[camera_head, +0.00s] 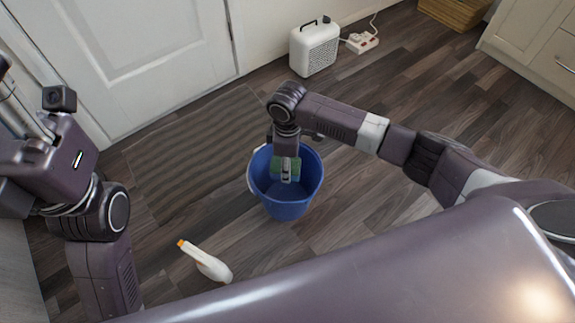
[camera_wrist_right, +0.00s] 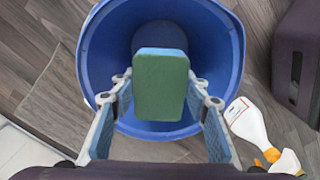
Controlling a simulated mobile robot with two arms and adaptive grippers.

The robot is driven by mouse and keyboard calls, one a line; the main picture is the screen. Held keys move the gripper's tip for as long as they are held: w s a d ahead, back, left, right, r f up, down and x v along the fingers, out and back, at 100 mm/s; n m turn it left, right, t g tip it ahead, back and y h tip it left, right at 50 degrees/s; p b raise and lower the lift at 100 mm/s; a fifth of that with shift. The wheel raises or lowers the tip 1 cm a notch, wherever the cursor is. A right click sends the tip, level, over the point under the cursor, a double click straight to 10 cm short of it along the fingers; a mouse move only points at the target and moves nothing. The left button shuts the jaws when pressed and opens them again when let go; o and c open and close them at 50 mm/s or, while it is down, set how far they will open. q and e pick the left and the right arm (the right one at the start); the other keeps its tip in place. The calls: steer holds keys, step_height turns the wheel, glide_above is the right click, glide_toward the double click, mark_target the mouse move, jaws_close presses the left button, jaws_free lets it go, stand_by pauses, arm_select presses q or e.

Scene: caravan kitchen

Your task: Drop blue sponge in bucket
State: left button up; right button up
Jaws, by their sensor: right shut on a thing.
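The blue bucket (camera_head: 287,209) stands upright on the floor in the middle of the head view, and its open mouth fills much of the right wrist view (camera_wrist_right: 232,60). My right gripper (camera_head: 287,172) points down over the bucket's mouth. It is shut on the sponge, a block with a green broad face and a bluish edge (camera_wrist_right: 160,88), held between the fingertips. In the head view the sponge (camera_head: 277,163) is partly hidden by the gripper. My left gripper (camera_head: 22,112) is partly in view at the left edge, its fingers unclear.
A white spray bottle with an orange nozzle (camera_head: 207,263) lies on the floor left of the bucket. A dark ribbed mat (camera_head: 190,150) lies by the white door. A white heater (camera_head: 315,47) and a power strip (camera_head: 361,42) are at the back wall. Floor right of the bucket is clear.

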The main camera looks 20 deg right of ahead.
steer(key=o, duration=1)
